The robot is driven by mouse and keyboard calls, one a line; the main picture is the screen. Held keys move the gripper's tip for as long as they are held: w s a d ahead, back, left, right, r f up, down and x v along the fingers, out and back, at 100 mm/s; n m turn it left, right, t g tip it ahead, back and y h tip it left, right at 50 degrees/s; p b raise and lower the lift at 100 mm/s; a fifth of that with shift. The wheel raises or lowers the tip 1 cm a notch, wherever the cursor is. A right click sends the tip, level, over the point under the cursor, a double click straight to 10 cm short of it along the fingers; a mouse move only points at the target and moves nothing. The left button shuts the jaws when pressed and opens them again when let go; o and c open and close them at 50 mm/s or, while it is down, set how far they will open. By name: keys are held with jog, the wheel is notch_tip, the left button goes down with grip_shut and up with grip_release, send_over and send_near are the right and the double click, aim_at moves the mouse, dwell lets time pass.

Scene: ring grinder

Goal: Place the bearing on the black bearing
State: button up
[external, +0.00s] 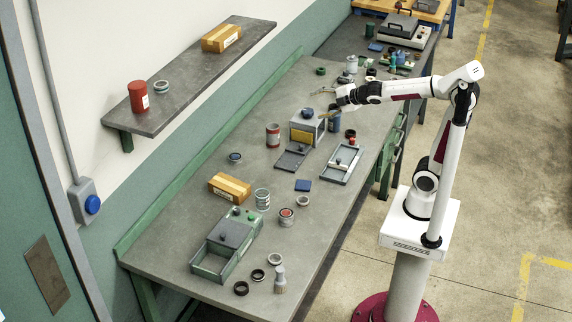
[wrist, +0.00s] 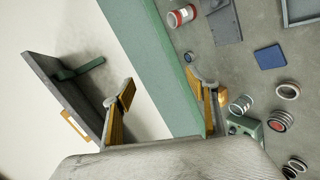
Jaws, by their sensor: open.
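My gripper (external: 321,105) is open and empty, held above the far half of the workbench in the external view. Its spread fingers (wrist: 164,90) also show in the wrist view, with nothing between them. A silver ring-shaped bearing (external: 275,259) lies at the near end of the bench. Beside it lie a dark ring (external: 258,274) and a black ring (external: 241,288), which look like black bearings. Another pale ring (external: 302,201) lies farther along and shows in the wrist view (wrist: 288,91). I cannot tell which bearing the task means. All these rings are well away from my gripper.
A grey-green box (external: 210,262), a cardboard box (external: 230,187) and several tins crowd the bench (external: 170,251). A small grey machine (external: 308,126) stands below my gripper. A wall shelf (external: 187,80) holds a red can (external: 138,96), a ring (external: 161,87) and a box.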

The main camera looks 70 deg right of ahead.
jog(key=s+a+f+m+g, duration=0.1)
jog(key=s+f+m+g, duration=0.1)
jog(key=s, duration=0.6)
jog(key=s+a+f+m+g+y, duration=0.1)
jog(key=s+a+f+m+g, duration=0.1)
jog(key=s+f+m, duration=0.3)
jog(key=s+a+f+m+g, duration=0.1)
jog(key=s+f+m+g, duration=0.1)
jog(key=s+f+m, duration=0.2)
jog(key=s+m, duration=0.3)
jog(key=s, duration=0.5)
jog(key=shift+s+a+y, duration=0.2)
jog(key=shift+s+y, duration=0.1)
jog(key=shift+y, duration=0.1)
